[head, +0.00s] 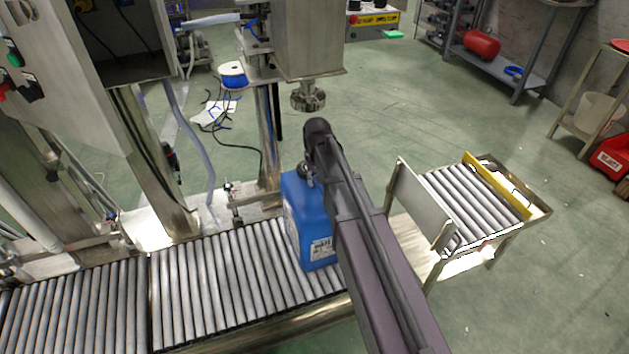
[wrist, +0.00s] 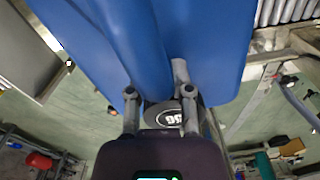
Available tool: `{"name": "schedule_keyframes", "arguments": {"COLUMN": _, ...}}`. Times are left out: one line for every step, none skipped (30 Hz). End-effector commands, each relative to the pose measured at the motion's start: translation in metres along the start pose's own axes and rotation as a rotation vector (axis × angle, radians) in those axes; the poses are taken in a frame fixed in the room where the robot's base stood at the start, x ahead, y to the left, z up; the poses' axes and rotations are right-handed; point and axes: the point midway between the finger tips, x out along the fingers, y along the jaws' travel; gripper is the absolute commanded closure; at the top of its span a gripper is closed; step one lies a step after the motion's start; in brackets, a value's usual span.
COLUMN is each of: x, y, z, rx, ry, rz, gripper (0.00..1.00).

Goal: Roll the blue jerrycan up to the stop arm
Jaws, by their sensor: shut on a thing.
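The blue jerrycan (head: 306,222) stands upright on the roller conveyor (head: 215,285), near its right end, with a white label on its near side. My gripper (head: 306,176) is at the top of the can, partly hidden by my own arm. In the wrist view the can (wrist: 215,40) fills the upper part. My gripper's two fingers (wrist: 160,95) are shut at its top, with a dark round disc marked with white characters between them. Exactly what part they grip is hard to tell. I cannot clearly identify the stop arm; a small metal fitting (head: 234,200) stands beside the rollers, left of the can.
A grey upright plate (head: 425,205) stands at the near end of a separate short roller table (head: 475,205) on the right, across a gap. A filling head (head: 308,97) hangs above and behind the can. The rollers left of the can are clear.

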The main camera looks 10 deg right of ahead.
Motion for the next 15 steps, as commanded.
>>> {"name": "schedule_keyframes", "arguments": {"x": 0.0006, "y": 0.0016, "z": 0.0006, "rx": 0.001, "ry": -0.002, "rz": 0.003, "gripper": 1.0}}
{"name": "schedule_keyframes", "arguments": {"x": 0.0006, "y": 0.002, "z": 0.0005, "rx": 0.001, "ry": -0.002, "rz": 0.003, "gripper": 1.0}}
{"name": "schedule_keyframes", "arguments": {"x": 0.0006, "y": 0.0026, "z": 0.0004, "rx": 0.001, "ry": -0.002, "rz": 0.003, "gripper": 1.0}}
{"name": "schedule_keyframes", "arguments": {"x": 0.0007, "y": 0.003, "z": 0.0004, "rx": 0.001, "ry": -0.002, "rz": 0.003, "gripper": 1.0}}
{"name": "schedule_keyframes", "arguments": {"x": 0.0007, "y": 0.0034, "z": 0.0003, "rx": 0.001, "ry": -0.002, "rz": 0.003, "gripper": 1.0}}
{"name": "schedule_keyframes", "arguments": {"x": 0.0007, "y": 0.004, "z": 0.0002, "rx": 0.001, "ry": -0.002, "rz": 0.003, "gripper": 1.0}}
{"name": "schedule_keyframes", "arguments": {"x": 0.0007, "y": 0.0044, "z": 0.0, "rx": 0.001, "ry": -0.002, "rz": 0.003, "gripper": 1.0}}
{"name": "schedule_keyframes", "arguments": {"x": 0.0007, "y": 0.0049, "z": 0.0, "rx": 0.001, "ry": -0.002, "rz": 0.003, "gripper": 1.0}}
{"name": "schedule_keyframes", "arguments": {"x": 0.0007, "y": 0.0055, "z": -0.0001, "rx": 0.001, "ry": -0.002, "rz": 0.003, "gripper": 1.0}}
{"name": "schedule_keyframes", "arguments": {"x": 0.0008, "y": 0.0059, "z": -0.0002, "rx": 0.001, "ry": -0.001, "rz": 0.003, "gripper": 1.0}}
{"name": "schedule_keyframes", "arguments": {"x": 0.0008, "y": 0.0064, "z": -0.0003, "rx": 0.001, "ry": -0.001, "rz": 0.003, "gripper": 1.0}}
{"name": "schedule_keyframes", "arguments": {"x": 0.0008, "y": 0.0069, "z": -0.0004, "rx": 0.001, "ry": -0.001, "rz": 0.003, "gripper": 1.0}}
{"name": "schedule_keyframes", "arguments": {"x": 0.0008, "y": 0.0074, "z": -0.0004, "rx": 0.002, "ry": -0.001, "rz": 0.003, "gripper": 1.0}}
{"name": "schedule_keyframes", "arguments": {"x": 0.0008, "y": 0.0078, "z": -0.0006, "rx": 0.002, "ry": -0.001, "rz": 0.003, "gripper": 1.0}}
{"name": "schedule_keyframes", "arguments": {"x": 0.0009, "y": 0.0084, "z": -0.0007, "rx": 0.002, "ry": -0.001, "rz": 0.003, "gripper": 1.0}}
